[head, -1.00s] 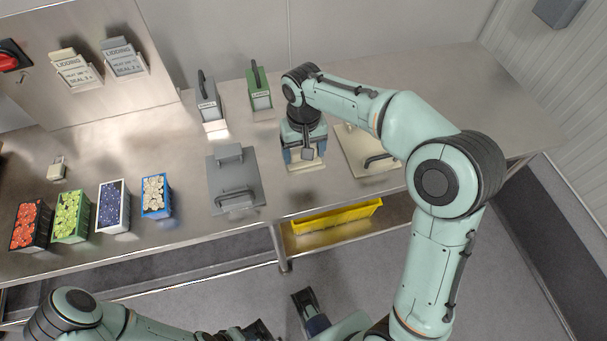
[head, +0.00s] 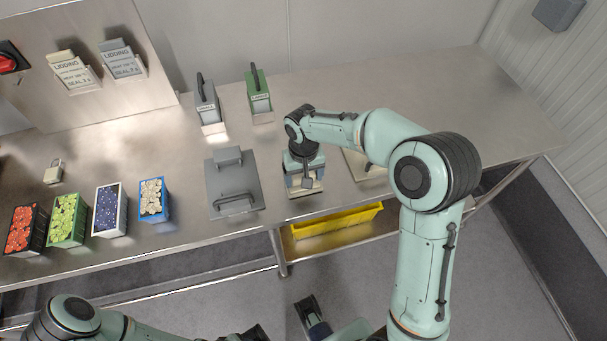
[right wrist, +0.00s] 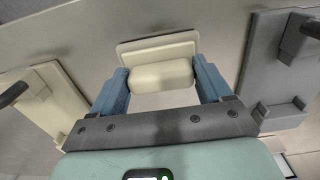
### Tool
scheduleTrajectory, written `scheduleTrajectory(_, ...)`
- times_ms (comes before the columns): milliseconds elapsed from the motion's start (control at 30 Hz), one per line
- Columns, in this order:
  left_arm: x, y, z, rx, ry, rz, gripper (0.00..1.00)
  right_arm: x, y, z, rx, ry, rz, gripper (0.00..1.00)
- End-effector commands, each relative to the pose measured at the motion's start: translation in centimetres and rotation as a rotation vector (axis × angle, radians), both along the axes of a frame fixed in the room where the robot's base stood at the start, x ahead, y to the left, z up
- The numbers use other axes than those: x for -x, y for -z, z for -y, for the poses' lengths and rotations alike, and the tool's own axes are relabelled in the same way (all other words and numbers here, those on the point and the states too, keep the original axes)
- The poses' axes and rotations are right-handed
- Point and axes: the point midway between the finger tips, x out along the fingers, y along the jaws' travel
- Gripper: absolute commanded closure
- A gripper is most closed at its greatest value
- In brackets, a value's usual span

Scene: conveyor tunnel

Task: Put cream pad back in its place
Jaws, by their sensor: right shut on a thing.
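The cream pad (right wrist: 158,47) shows in the right wrist view as a pale plate with a rounded block between my fingers. My right gripper (right wrist: 162,82) is shut on the cream pad by that block. In the head view the cream pad (head: 306,191) peeks out under my right gripper (head: 303,180), near the table's front edge, just right of a grey plate. Most of it is hidden there, and I cannot tell whether it touches the table. My left gripper (head: 311,316) shows only in part at the bottom of the head view; its jaw opening is unclear.
The grey plate (head: 220,195) with a handle lies left of the pad. A cream plate (head: 360,168) lies to the right, partly behind my arm. Grey (head: 206,100) and green (head: 260,90) handled tools stand behind. A yellow bin (head: 335,220) sits below. The far right tabletop is clear.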

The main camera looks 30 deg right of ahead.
Motion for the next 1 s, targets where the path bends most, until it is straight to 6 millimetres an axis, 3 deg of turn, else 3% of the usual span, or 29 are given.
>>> scheduleTrajectory(100,-0.1,0.2,0.0,-0.001,-0.001,0.003,0.57,0.0,0.4,0.0,0.000,0.000,0.000,0.64)
scheduleTrajectory(133,-0.1,0.2,0.0,0.000,-0.001,0.003,0.57,0.0,0.4,0.0,0.000,0.000,0.000,0.19)
scheduleTrajectory(200,-0.1,0.2,0.0,-0.001,-0.001,0.003,0.57,0.0,0.3,0.0,0.000,0.000,0.000,0.00)
scheduleTrajectory(567,0.0,-0.1,0.0,0.000,0.000,-0.001,0.57,-0.1,-0.7,0.0,0.000,0.000,0.003,0.00)
scheduleTrajectory(1000,0.1,-1.2,0.0,0.001,0.002,-0.009,0.57,0.0,-9.6,-0.1,-0.001,-0.001,0.004,0.00)
